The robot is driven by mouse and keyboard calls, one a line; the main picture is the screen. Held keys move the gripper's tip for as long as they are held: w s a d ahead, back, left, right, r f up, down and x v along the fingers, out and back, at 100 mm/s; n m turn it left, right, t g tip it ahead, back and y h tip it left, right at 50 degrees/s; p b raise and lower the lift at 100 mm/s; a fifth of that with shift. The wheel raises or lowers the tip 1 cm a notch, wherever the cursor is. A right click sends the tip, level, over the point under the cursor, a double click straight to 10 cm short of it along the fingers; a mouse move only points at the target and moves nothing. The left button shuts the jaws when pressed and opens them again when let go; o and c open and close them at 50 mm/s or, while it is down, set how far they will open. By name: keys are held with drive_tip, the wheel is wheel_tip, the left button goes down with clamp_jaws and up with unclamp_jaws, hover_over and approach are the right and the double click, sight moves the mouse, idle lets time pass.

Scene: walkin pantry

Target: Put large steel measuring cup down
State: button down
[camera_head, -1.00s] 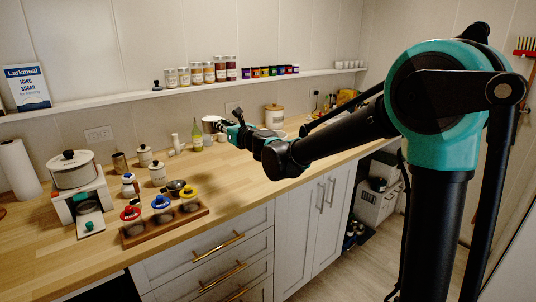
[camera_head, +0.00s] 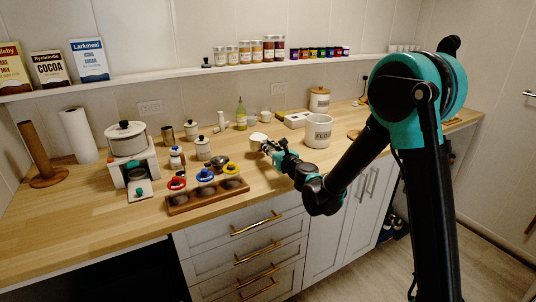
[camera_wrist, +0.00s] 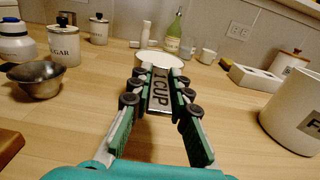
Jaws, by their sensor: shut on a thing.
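My gripper (camera_wrist: 160,98) is shut on the flat handle of the large steel measuring cup (camera_wrist: 160,62). The handle, marked "CUP", lies between the fingers and points away from me. The cup's round bowl is ahead of the fingertips and partly hidden by them. In the head view the cup (camera_head: 257,140) shows as a pale round shape at the tip of my gripper (camera_head: 268,148), over the wooden counter (camera_head: 90,215). I cannot tell whether its base touches the counter.
A white flour canister (camera_head: 317,131) stands close to the right. A small steel cup (camera_wrist: 37,79) and the sugar jar (camera_wrist: 63,40) stand to the left. A wooden rack (camera_head: 207,195) with coloured-rimmed items lies in front left. Bottles and small cups stand behind.

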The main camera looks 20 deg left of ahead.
drive_tip(key=shift+f, duration=1.7)
drive_tip(key=c, duration=1.4)
unclamp_jaws()
drive_tip(key=shift+f, duration=0.1)
